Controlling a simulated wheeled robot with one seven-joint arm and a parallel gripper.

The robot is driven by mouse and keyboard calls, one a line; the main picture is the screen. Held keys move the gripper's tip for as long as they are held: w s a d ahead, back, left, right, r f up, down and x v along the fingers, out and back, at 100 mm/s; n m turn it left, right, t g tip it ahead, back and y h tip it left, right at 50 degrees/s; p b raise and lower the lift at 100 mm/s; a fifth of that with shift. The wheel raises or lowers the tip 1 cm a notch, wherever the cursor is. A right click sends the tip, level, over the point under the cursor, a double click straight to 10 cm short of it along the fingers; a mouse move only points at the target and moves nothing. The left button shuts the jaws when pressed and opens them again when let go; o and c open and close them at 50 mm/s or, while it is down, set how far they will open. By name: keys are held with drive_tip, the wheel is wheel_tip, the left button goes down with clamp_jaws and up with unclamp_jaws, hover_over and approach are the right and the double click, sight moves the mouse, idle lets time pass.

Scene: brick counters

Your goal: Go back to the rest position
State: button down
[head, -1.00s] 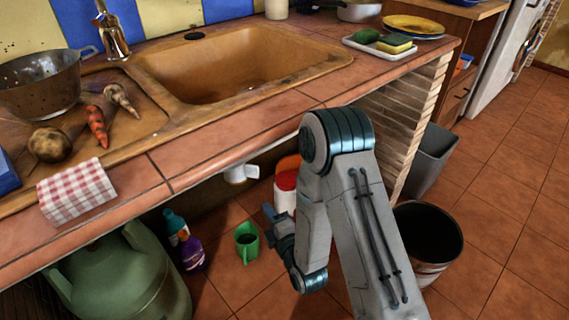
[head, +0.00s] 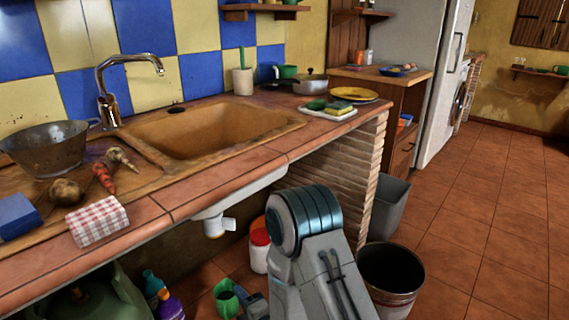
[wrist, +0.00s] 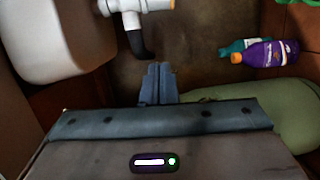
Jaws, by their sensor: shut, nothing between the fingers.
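My gripper shows in the wrist view (wrist: 158,84), its fingers shut together with nothing between them. It points into the space under the sink counter. The fingertips are hidden or cut off there.
The tiled counter (head: 235,178) with its brick end wall (head: 350,180) is close beside my arm. Under it are a drain pipe (head: 218,222), a red-and-white container (head: 260,250), bottles (head: 168,302) and a green gas cylinder (head: 85,300). A black bin (head: 390,275) stands right; the floor beyond is clear.

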drive_tip(key=w+d+r+m+g+h+p, duration=0.1)
drive_tip(key=d+r+m+g+h+p, duration=0.1)
drive_tip(key=d+r+m+p, duration=0.5)
drive_tip(key=w+d+r+m+g+h+p, duration=0.1)
drive_tip(key=d+r+h+p, duration=0.3)
drive_tip(key=r, duration=0.7)
drive_tip(key=d+r+m+g+h+p, duration=0.1)
drive_tip(key=d+r+m+g+p, duration=0.2)
drive_tip(key=r+p, duration=0.5)
drive_tip(key=s+d+r+m+g+h+p, duration=0.1)
drive_tip(key=s+d+r+m+g+p, duration=0.1)
drive_tip(key=s+d+r+m+p, duration=0.2)
drive_tip(key=s+d+r+m+g+h+p, duration=0.1)
drive_tip(key=s+d+r+m+p, duration=0.3)
drive_tip(key=s+r, duration=0.5)
drive_tip(key=s+d+r+m+g+h+p, duration=0.1)
drive_tip(key=s+d+r+m+g+p, duration=0.1)
drive_tip(key=s+d+r+m+p, duration=0.2)
drive_tip(key=s+r+m+p, duration=0.1)
drive_tip(key=s+r, duration=0.2)
drive_tip(key=r, duration=0.4)
drive_tip(key=shift+r+m+g, duration=0.3)
drive_tip(key=shift+m, duration=0.1)
drive_tip(key=shift+d, duration=0.1)
